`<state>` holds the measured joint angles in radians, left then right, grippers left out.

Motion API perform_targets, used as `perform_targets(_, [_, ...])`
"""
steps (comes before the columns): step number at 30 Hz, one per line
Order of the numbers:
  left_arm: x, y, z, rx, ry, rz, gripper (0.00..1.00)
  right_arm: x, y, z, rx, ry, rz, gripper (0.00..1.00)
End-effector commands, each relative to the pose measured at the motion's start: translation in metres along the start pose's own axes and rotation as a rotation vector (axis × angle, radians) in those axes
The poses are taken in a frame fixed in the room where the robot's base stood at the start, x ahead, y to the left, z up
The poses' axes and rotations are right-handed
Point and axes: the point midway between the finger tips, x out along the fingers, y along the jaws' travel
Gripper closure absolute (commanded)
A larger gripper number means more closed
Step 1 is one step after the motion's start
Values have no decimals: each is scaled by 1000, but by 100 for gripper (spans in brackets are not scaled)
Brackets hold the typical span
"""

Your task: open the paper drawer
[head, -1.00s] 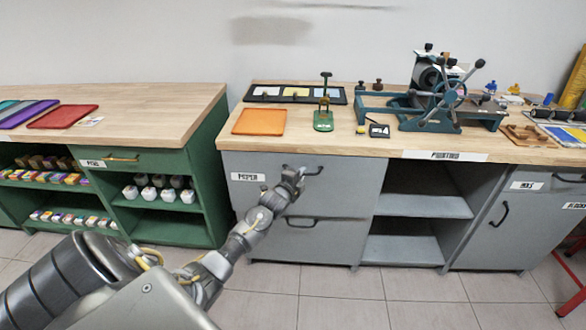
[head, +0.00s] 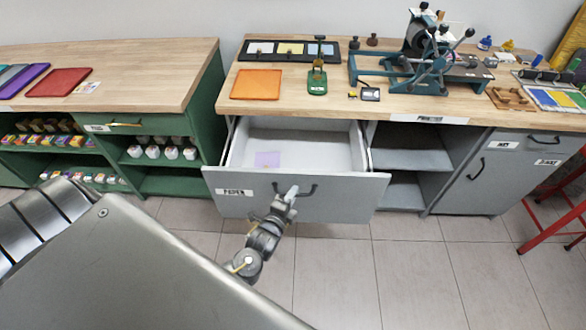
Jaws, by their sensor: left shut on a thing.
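The paper drawer (head: 345,203) is a grey drawer with a white "PAPER" label at its front left. It is pulled well out from under the wooden top, and its pale inside shows with a small lilac sheet (head: 267,159) in it. Its dark bar handle (head: 308,190) is on the front. My left gripper (head: 288,194) is at the handle's left end and shut on it; the fingertips are small in view. My right gripper is not in view.
On the wooden top stand an orange tray (head: 256,84), a green stapler-like tool (head: 317,82) and a teal press (head: 420,65). A green cabinet (head: 205,125) is at left, open grey shelves (head: 415,160) at right. A red stool (head: 555,222) stands far right. Tiled floor before the drawer is clear.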

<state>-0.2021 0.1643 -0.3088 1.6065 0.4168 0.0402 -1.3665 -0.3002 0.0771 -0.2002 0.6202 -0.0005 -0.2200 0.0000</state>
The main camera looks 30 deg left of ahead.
Motion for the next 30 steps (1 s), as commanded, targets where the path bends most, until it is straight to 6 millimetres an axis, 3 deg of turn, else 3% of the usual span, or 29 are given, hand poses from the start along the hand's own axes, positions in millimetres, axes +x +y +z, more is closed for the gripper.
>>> perform_targets(1, [-12,-2,-4,-1,-1,4,100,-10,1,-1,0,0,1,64])
perform_targets(6, [-41,3,-16,0,-1,2,100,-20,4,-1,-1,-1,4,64])
perform_targets(12, [-62,6,-25,0,-1,0,100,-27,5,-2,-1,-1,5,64])
perform_targets(29, [-72,9,-29,0,-1,-2,100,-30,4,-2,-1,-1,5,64])
perform_targets(30, [-72,9,-29,0,-1,-2,87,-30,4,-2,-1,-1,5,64])
